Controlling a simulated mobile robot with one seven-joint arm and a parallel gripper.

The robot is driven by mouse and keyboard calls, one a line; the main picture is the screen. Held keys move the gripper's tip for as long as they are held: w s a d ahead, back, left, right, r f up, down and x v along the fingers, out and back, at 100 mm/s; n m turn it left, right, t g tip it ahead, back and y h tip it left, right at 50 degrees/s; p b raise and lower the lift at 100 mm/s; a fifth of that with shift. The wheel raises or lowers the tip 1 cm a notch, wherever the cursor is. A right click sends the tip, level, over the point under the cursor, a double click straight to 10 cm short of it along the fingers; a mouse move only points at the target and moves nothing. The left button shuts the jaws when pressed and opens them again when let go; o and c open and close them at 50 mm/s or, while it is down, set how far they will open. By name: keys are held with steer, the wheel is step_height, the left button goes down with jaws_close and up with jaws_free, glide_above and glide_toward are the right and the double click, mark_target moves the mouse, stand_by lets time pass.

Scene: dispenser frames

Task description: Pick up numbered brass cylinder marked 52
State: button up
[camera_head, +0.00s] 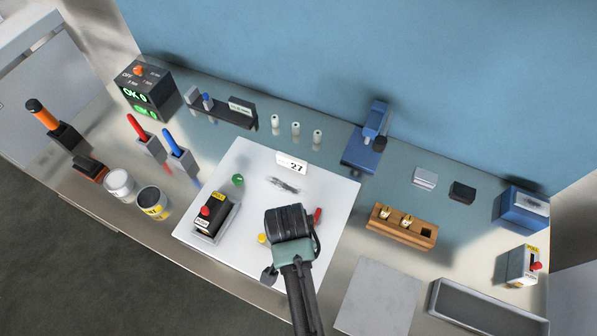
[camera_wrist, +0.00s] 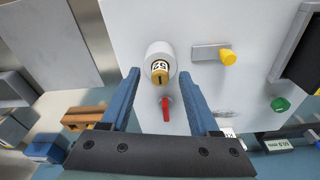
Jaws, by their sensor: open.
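The brass cylinder (camera_wrist: 159,77) sits upright in a pale round holder (camera_wrist: 153,50) in the wrist view. Its white band carries black digits, turned in the picture, that seem to read 52. My gripper (camera_wrist: 158,75) is open, with its two blue fingers apart on either side of the cylinder and nothing held. I cannot tell whether the fingers reach down to its height. In the head view my gripper (camera_head: 290,222) is over the white board (camera_head: 335,190) and hides the cylinder and its holder.
A red handle (camera_wrist: 166,108) and a yellow knob (camera_wrist: 229,57) are close by on the board. A green button (camera_head: 237,180) and a black box with a red button (camera_head: 209,214) stand left. A wooden block (camera_head: 400,233) with brass cylinders stands right.

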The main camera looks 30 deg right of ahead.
jaws_close()
steer(key=shift+r, duration=0.15)
stand_by(0.4)
